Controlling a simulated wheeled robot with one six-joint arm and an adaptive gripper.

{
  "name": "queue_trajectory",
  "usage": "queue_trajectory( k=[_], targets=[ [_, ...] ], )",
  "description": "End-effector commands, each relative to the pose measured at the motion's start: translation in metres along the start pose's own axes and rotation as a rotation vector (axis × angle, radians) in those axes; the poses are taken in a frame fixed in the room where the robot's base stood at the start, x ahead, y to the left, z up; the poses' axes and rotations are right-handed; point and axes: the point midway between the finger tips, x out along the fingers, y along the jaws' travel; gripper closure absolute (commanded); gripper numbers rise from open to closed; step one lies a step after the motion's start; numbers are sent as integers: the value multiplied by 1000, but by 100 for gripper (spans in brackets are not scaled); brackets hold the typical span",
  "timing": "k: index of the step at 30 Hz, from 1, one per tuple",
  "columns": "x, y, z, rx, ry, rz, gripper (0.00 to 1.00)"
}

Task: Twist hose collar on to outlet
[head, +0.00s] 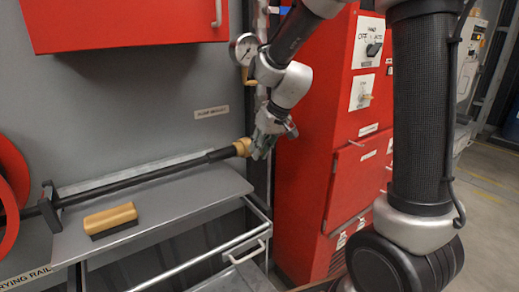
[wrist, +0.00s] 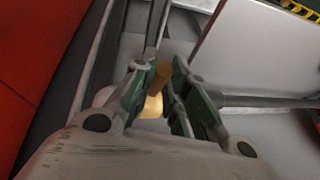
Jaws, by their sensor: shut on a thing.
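The hose collar (head: 242,147) is a brass ring at the right end of a black hose (head: 140,180). The hose lies along the grey bench at a slight upward slant. My gripper (head: 262,148) is at the collar's right side, pointing down, and is shut on it. In the wrist view, brass surfaces of the collar (wrist: 153,106) show between the two fingers of my gripper (wrist: 160,68). The outlet cannot be made out; my gripper and wrist cover the area to the right of the collar. Whether the collar touches an outlet cannot be told.
A wooden-backed brush (head: 110,217) lies on the grey bench (head: 190,200). A red reel (head: 10,190) and a dark hose bracket (head: 51,200) are at left. A pressure gauge (head: 243,48) is above. A red control cabinet (head: 345,165) stands close at right. A rail (head: 215,255) runs along the front.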

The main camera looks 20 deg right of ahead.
Motion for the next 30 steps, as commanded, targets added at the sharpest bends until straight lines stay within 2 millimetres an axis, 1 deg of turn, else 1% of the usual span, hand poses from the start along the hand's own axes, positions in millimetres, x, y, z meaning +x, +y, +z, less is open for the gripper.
queue_trajectory(
  k=[9,12,20,21,23,24,30],
  targets=[
    [-11,-4,-16,34,-215,24,100],
    [-13,-4,-17,40,-244,29,100],
    [-14,-4,-17,41,-247,30,100],
    [-14,-4,-17,41,-246,30,81],
    [-14,-4,-17,41,-246,30,70],
    [-14,-4,-17,41,-247,30,63],
    [-14,-4,-16,41,-247,30,63]
  ],
)
